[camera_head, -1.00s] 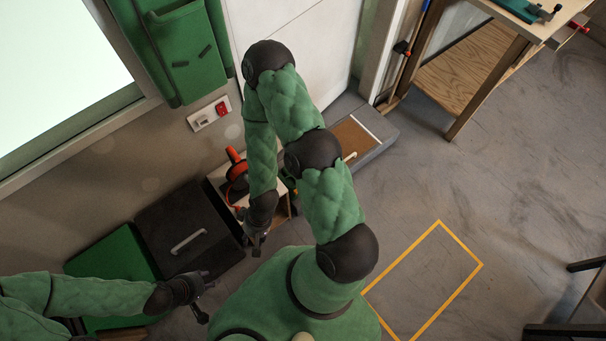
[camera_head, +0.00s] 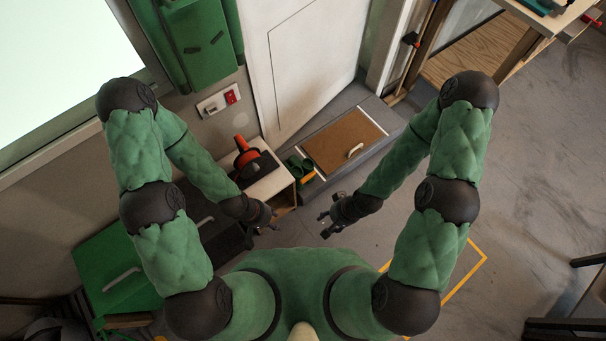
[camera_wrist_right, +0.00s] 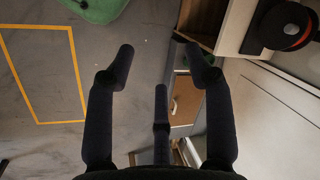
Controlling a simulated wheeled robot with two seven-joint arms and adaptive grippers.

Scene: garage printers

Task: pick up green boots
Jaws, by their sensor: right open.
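The green boots (camera_head: 297,168) stand on the floor in the head view, between the small white cabinet and the brown-topped grey box; they look dark green with some yellow. My right gripper (camera_head: 328,222) is open and empty, nearer to me than the boots and a little to their right. Its spread fingers also show in the right wrist view (camera_wrist_right: 163,68), where I cannot make out the boots clearly. My left gripper (camera_head: 268,225) is in front of the white cabinet, nearer to me and left of the boots. Its fingers are too small to judge. Neither gripper touches the boots.
The white cabinet (camera_head: 268,184) carries a red-and-black object (camera_head: 246,155). The grey box with a brown panel (camera_head: 341,137) and white handle lies right of the boots. A white door (camera_head: 300,60) is behind. Open floor with a yellow outline (camera_head: 467,268) lies right.

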